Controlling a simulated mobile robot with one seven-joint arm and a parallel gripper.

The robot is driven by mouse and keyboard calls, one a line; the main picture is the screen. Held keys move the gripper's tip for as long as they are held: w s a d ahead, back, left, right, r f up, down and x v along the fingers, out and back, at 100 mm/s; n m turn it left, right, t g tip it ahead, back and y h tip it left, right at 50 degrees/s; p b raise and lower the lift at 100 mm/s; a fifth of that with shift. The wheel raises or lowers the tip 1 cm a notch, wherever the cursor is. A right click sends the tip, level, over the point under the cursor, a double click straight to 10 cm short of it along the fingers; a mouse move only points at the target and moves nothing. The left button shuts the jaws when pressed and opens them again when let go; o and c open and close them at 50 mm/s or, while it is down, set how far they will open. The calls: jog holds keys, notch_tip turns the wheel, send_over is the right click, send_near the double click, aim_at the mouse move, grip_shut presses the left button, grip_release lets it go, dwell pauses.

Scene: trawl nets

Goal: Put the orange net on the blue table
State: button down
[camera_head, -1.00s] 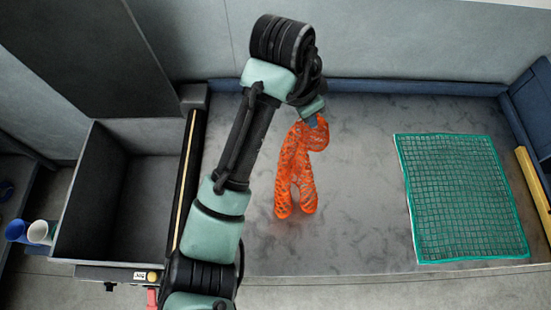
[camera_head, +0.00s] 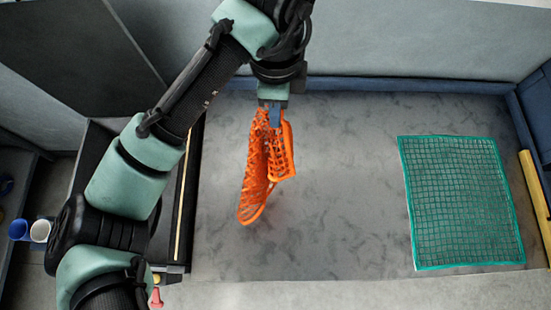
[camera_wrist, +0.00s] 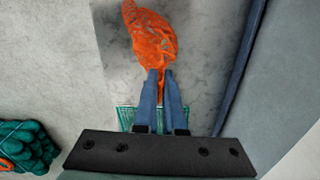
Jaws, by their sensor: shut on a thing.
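The orange net (camera_head: 262,165) hangs in folds from my gripper (camera_head: 274,112) in the head view. The gripper's blue fingers are shut on the net's upper end. In the wrist view the orange net (camera_wrist: 152,38) hangs beyond the fingertips (camera_wrist: 160,74). The table (camera_head: 340,205) has a grey, mottled top with a blue rim (camera_head: 400,86) along the back. The net is over the left-middle part of this top; I cannot tell whether its lower end touches it.
A green net (camera_head: 462,200) lies flat on the table's right side. A yellow bar (camera_head: 534,195) is at the right edge. Blue and white cups (camera_head: 40,231) stand at far left. In the wrist view, a bundled green net (camera_wrist: 25,145) lies at lower left. The table's middle is clear.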

notch_tip(320, 180, down, 7)
jog(key=b, duration=0.4)
jog(key=shift+r, duration=0.15)
jog(key=shift+w, duration=0.15)
dwell(0.3)
